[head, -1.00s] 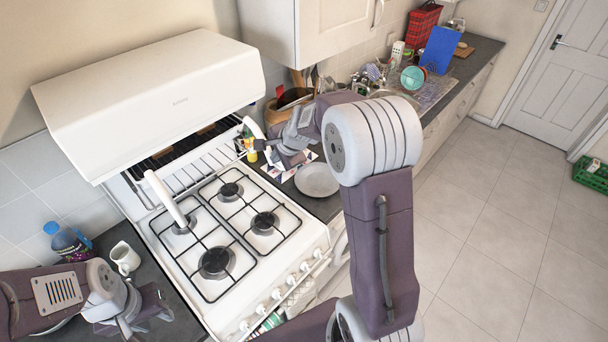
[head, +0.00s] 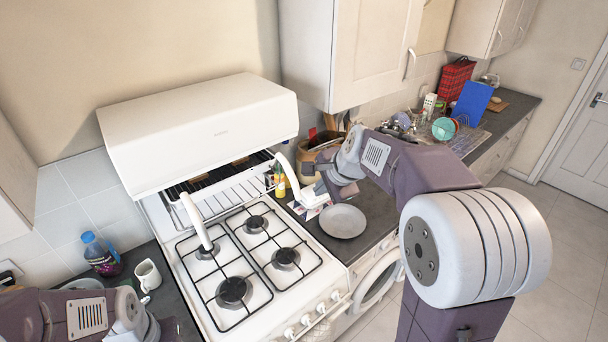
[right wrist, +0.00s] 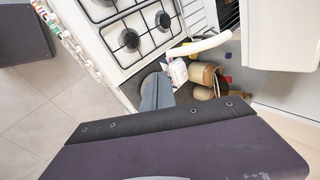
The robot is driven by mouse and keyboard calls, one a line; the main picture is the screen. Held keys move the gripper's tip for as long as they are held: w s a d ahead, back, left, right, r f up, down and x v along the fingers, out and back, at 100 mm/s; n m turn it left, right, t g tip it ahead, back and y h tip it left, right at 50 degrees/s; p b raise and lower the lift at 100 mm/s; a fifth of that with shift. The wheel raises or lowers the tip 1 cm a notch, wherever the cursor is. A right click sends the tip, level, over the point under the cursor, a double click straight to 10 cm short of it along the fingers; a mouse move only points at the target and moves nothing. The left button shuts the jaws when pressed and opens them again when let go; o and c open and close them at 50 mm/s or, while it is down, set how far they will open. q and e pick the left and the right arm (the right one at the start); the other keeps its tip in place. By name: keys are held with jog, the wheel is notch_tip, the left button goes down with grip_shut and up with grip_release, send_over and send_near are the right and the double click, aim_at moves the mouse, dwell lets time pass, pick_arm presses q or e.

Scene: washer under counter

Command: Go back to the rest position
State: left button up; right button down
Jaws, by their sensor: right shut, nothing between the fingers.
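My right gripper (head: 330,178) is at the end of the arm that comes in from the right. It is shut and empty, above the counter near the white plate (head: 343,221) and the stove's right side. In the right wrist view its grey fingers (right wrist: 156,92) are together, with the plate partly hidden behind them. My left gripper (head: 158,328) is low at the left, by the counter left of the stove. Its fingers are too unclear to tell their state.
The white stove (head: 238,233) stands between the grippers, its grill hood (head: 200,125) raised behind. A mug (head: 147,275) and blue-capped bottle (head: 101,255) stand near my left arm. A brown pot (head: 310,160) is close behind my right gripper. A washer (head: 376,284) is under the counter.

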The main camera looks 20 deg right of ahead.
jog(key=s+a+f+n+g+b, duration=0.1)
jog(key=s+a+f+n+b, duration=0.15)
jog(key=f+b, duration=0.55)
jog(key=s+a+f+n+g+b, duration=0.15)
jog(key=s+a+f+b, duration=0.25)
jog(key=f, duration=0.9)
jog(key=s+d+f+n+g+b, duration=0.1)
jog(key=s+f+n+g+b, duration=0.1)
jog(key=s+f+n, duration=0.9)
jog(key=shift+s+d+f+n+g+h, duration=0.35)
jog(key=shift+s+n+g, duration=0.35)
jog(key=shift+s, duration=0.25)
